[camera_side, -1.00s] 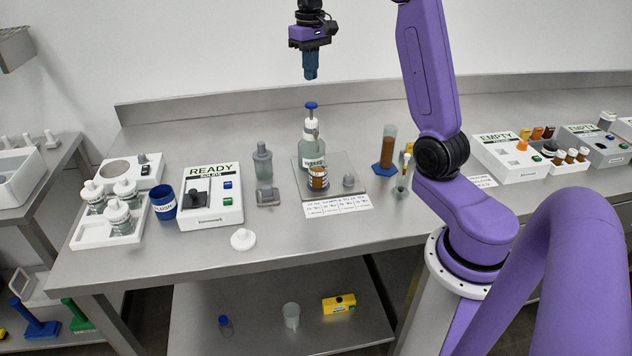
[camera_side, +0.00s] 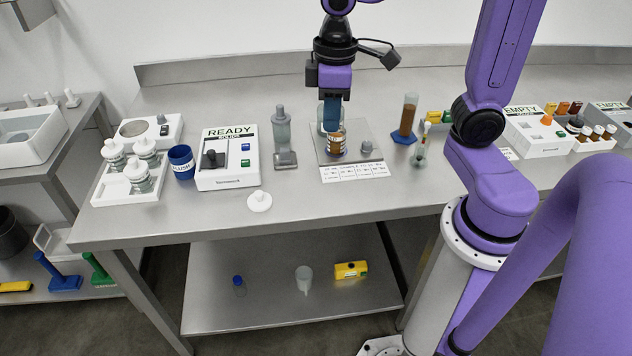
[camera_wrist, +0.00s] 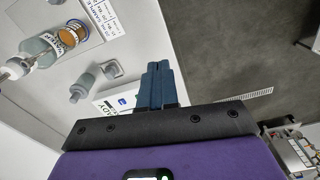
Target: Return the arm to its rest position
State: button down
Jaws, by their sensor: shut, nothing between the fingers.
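My gripper (camera_side: 331,128) hangs above the bench (camera_side: 290,205) in the side view, with its blue fingers pointing down, closed together and empty. In that view it overlaps the pump bottle (camera_side: 322,118) and the top of the small amber jar (camera_side: 336,143). Both stand on a grey plate (camera_side: 365,143); I cannot tell from the overlap alone how far away they are. In the wrist view the closed fingers (camera_wrist: 158,66) show clear of the bottle (camera_wrist: 40,50) and the amber jar (camera_wrist: 72,32).
A READY unit (camera_side: 226,165), white-capped bottles (camera_side: 140,175) in a tray and a blue cup (camera_side: 181,161) stand to the left. A brown cylinder (camera_side: 405,122) and EMPTY units (camera_side: 535,135) stand right.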

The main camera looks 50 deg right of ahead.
jog(key=s+f+n, duration=0.4)
jog(key=s+n, duration=0.1)
jog(key=s, duration=0.9)
jog(key=shift+s+a+f, duration=0.15)
jog(key=shift+s+f, duration=0.05)
jog(key=shift+s, duration=0.1)
